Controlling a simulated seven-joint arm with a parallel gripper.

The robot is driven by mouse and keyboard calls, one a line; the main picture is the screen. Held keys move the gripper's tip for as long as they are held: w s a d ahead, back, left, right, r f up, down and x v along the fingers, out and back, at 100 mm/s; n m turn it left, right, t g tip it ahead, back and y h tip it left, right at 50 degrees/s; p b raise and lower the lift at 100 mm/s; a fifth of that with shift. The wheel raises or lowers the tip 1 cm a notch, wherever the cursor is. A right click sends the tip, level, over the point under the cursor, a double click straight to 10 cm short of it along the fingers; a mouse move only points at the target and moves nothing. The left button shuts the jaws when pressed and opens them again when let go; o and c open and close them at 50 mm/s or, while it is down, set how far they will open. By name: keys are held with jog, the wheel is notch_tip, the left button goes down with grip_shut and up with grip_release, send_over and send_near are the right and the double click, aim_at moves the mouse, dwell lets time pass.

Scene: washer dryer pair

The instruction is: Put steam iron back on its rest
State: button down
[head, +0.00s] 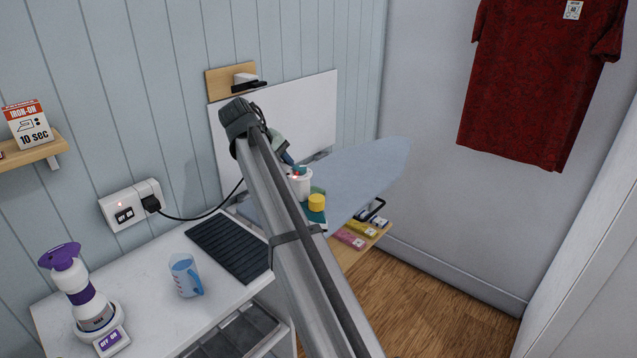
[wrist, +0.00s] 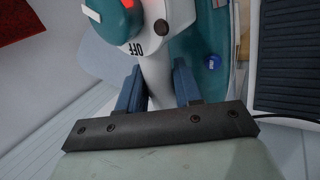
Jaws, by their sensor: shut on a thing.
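The steam iron (head: 301,184) is white and teal with a yellow cap. In the head view it is near the ironing board's left end, partly hidden by my arm. My gripper (head: 288,158) is shut on its white handle. In the wrist view my blue fingers (wrist: 158,88) stand on either side of the handle (wrist: 157,75). The iron (wrist: 208,55) shows a teal dial, a red light and the word OFF. A black ribbed mat (head: 228,248), seemingly the rest, lies bare on the white counter; its edge also shows in the wrist view (wrist: 284,60). The iron's underside is hidden.
The light-blue ironing board (head: 370,165) extends right. A measuring jug (head: 185,276) stands left of the mat, and a purple-topped spray bottle (head: 82,290) stands farther left. A black cord (head: 200,217) runs from the wall socket (head: 130,205) behind the mat. Small packets (head: 350,238) lie below the board.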

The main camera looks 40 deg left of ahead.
jog(key=s+a+r+n+y, duration=0.2)
jog(key=s+a+r+n, duration=0.1)
jog(key=s+a+r, duration=0.6)
jog(key=s+a, duration=0.3)
jog(key=s, duration=0.2)
jog(key=shift+s+a, duration=0.25)
jog(key=shift+a, duration=0.05)
notch_tip(320, 180, down, 8)
jog(key=shift+r, duration=0.15)
dwell(0.4)
notch_tip(320, 180, down, 10)
dwell(1.6)
jog(key=shift+f, duration=0.95)
dwell(1.5)
jog(key=c, duration=0.7)
grip_release()
jog(key=shift+d, duration=0.1)
jog(key=shift+s+f, duration=0.1)
